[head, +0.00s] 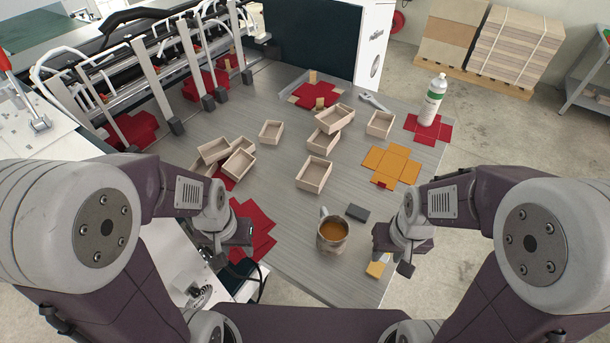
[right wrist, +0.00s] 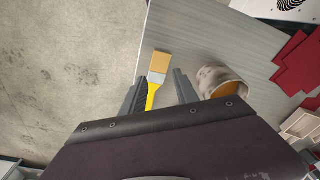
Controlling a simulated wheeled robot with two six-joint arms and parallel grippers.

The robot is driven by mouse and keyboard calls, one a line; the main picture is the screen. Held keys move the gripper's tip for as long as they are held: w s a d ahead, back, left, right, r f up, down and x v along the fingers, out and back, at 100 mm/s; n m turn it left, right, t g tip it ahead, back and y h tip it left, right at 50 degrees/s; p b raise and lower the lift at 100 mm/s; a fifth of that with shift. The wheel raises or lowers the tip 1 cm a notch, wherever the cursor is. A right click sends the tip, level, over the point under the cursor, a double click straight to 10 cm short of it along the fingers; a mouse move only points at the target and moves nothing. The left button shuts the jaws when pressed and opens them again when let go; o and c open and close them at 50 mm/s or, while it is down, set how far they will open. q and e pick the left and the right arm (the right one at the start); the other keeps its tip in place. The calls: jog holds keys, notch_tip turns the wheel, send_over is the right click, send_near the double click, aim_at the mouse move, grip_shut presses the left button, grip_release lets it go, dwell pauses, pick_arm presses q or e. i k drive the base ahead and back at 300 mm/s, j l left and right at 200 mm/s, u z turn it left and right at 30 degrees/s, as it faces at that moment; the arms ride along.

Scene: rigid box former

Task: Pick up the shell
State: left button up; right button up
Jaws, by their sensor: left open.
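Several open pale wooden box shells stand on the grey table. One stands alone near the middle (head: 314,174), and smaller ones stand behind it (head: 271,131) and at the right (head: 380,123). Two more touch each other at an angle (head: 334,118). A cluster lies at the left (head: 238,164), partly over a red sheet. I cannot tell which one the task means. My left gripper (head: 234,246) is open and empty at the table's left front. My right gripper (head: 394,258) is open and empty at the right front edge; its spread fingers show in the right wrist view (right wrist: 158,78).
A brush (right wrist: 158,68) lies near my right fingers. An orange blank (head: 393,164), a bottle (head: 433,101), a wrench (head: 372,101) and red blanks (head: 258,218) lie around the shells.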

aim_at(311, 177)
jog(key=i+l+u, duration=0.15)
jog(key=u, duration=0.3)
jog(key=l+u, duration=0.45)
jog(key=i+l+u, duration=0.1)
jog(key=l+u, duration=0.15)
jog(key=u, duration=0.25)
jog(key=l+u, duration=0.3)
jog(key=u, duration=0.15)
